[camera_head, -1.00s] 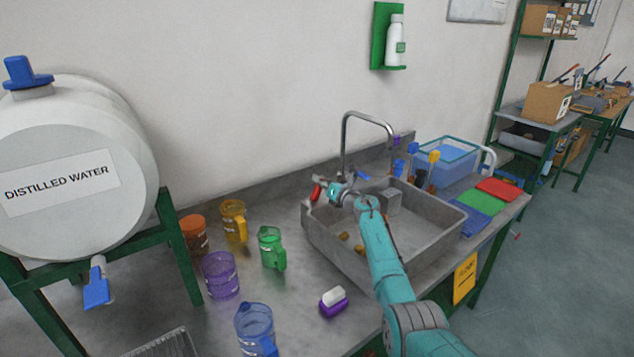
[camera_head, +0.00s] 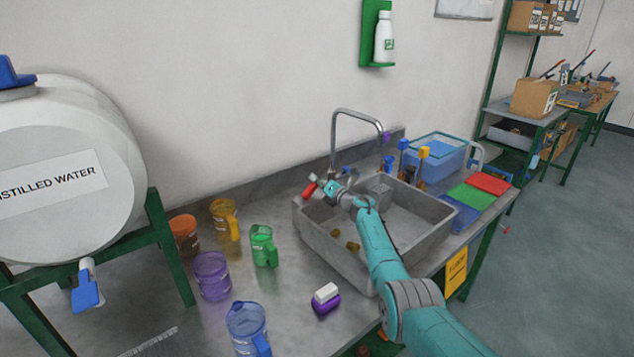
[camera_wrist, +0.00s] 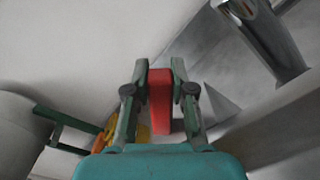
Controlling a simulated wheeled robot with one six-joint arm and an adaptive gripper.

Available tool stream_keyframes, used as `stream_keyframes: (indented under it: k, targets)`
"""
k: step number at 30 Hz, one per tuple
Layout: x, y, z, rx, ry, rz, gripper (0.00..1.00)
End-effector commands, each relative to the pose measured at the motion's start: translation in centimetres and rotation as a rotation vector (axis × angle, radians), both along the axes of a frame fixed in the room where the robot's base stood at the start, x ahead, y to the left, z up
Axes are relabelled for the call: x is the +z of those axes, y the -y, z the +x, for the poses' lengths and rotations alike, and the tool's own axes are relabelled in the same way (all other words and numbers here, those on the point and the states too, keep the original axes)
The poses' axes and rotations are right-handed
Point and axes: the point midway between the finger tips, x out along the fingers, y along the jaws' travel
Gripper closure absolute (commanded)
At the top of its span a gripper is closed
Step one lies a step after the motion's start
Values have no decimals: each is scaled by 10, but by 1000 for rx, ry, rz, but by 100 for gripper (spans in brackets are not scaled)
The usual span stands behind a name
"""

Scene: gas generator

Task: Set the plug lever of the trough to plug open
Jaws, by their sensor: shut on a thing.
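The trough (camera_head: 345,262) is a grey basin set in the metal counter, with brown pieces on its floor. A red lever handle (camera_head: 308,191) stands at its back left corner, left of the tap (camera_head: 335,150). My gripper (camera_head: 316,186) is at this handle. In the wrist view the red handle (camera_wrist: 160,100) lies between the two fingers of my gripper (camera_wrist: 160,78), which are closed on it. The lever's base and the trough's drain are hidden.
Green (camera_head: 263,246), purple (camera_head: 212,276), orange and blue jugs stand on the counter left of the trough. A white and purple block (camera_head: 326,298) lies in front. Brushes and a blue bin (camera_head: 435,155) are behind the trough. The distilled water tank (camera_head: 65,165) is at left.

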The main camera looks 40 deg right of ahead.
Motion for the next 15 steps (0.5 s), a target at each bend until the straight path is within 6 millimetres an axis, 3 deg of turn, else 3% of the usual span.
stream_keyframes:
  k: [6,7,9,15]
  targets:
    - [-2,1,-1,-2,-2,4,100]
    - [-2,1,-1,-2,-2,4,69]
    - [-2,1,-1,-2,-2,3,52]
    - [-1,0,0,-1,-2,2,50]
